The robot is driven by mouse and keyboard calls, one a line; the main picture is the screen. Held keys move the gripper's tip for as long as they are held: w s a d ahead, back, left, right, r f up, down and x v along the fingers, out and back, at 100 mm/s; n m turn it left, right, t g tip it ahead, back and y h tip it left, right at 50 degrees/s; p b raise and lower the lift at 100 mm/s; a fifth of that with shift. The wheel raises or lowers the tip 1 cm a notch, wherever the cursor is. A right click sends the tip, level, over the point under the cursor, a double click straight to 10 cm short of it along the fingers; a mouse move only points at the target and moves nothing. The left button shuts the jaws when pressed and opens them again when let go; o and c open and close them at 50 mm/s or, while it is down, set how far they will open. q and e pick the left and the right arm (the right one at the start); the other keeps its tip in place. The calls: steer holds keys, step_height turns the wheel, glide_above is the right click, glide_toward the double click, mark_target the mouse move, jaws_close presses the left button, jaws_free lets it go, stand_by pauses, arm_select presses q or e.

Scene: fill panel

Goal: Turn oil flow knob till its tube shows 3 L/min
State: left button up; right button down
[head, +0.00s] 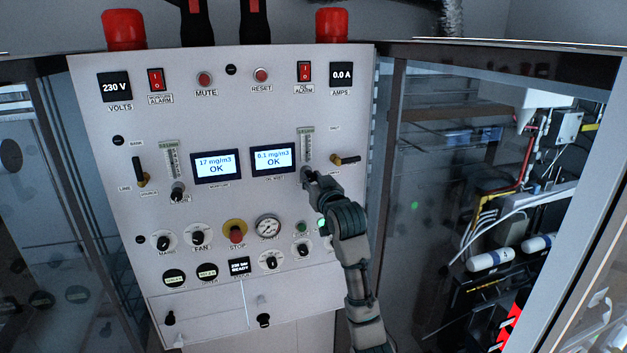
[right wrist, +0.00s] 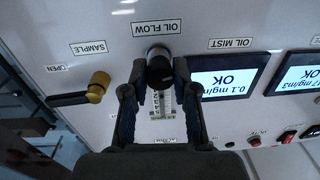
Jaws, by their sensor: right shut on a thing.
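The black oil flow knob (right wrist: 159,70) sits beside the OIL FLOW label (right wrist: 160,28) in the right wrist view, which shows the panel upside down. My right gripper (right wrist: 160,78) has one finger on each side of the knob and is shut on it. In the head view my right gripper (head: 311,180) reaches the panel just below the oil flow tube (head: 306,144) and mostly hides the knob. The tube also shows in the right wrist view (right wrist: 163,106), partly behind the knob and fingers. Its level is too small to read. My left gripper is not in view.
The oil mist display (head: 273,158) reads 0.1 mg/m3 OK, left of the gripper. A brass-hubbed sample lever (head: 346,160) is close on the right. A second tube (head: 172,160) with its knob (head: 177,193) is farther left. A red stop button (head: 236,233) and gauge (head: 268,227) lie below.

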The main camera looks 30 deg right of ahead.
steer(key=n, duration=0.3)
steer(key=shift+d+r, duration=0.15)
steer(key=shift+r, duration=0.05)
steer(key=n, duration=1)
steer(key=shift+r+h, duration=0.1)
steer(key=shift+h, duration=0.2)
steer(key=c, duration=0.9)
jaws_free()
steer(key=shift+s, duration=0.15)
